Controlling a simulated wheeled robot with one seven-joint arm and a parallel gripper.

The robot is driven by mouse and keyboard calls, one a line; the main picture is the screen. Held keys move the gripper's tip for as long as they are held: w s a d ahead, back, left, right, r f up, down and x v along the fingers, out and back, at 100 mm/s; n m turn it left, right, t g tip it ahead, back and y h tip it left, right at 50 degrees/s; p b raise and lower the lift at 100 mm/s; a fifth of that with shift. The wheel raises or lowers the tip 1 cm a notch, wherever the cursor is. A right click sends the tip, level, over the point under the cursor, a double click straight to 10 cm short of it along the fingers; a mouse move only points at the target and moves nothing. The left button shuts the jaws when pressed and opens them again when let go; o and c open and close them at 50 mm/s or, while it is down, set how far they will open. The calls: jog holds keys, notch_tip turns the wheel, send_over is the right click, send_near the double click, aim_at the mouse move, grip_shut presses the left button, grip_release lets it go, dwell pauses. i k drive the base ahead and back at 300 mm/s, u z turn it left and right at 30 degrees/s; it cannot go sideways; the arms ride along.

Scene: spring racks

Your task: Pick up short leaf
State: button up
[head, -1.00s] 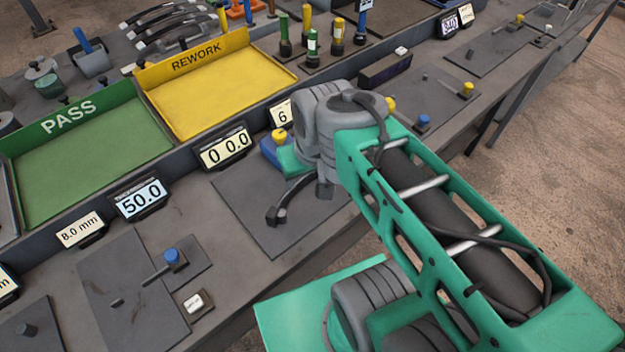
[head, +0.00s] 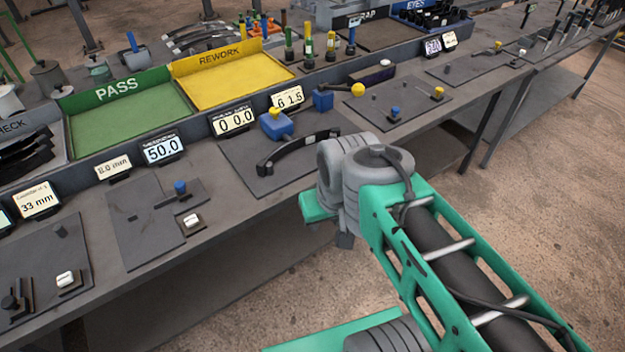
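A dark, curved leaf (head: 298,151) lies on the grey plate (head: 235,164) at the front of the bench, between a blue block with a yellow knob (head: 276,124) and my arm. It looks like a short leaf, but no label on it can be read. My gripper (head: 344,240) is in front of the bench edge, to the right of and nearer than the leaf, apart from it. Only a small dark part shows below the grey wrist; the fingers are mostly hidden, so its opening cannot be seen.
Behind stand the green PASS tray (head: 130,123) and yellow REWORK tray (head: 235,80). Several dark leaves (head: 22,163) lie in the CHECK tray at left. A display reading 0 0.0 (head: 234,121) stands behind the plate. The floor before the bench is clear.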

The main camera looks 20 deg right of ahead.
aim_at(311, 138)
jog(key=u, duration=1)
jog(key=i, duration=0.9)
jog(key=u, duration=0.5)
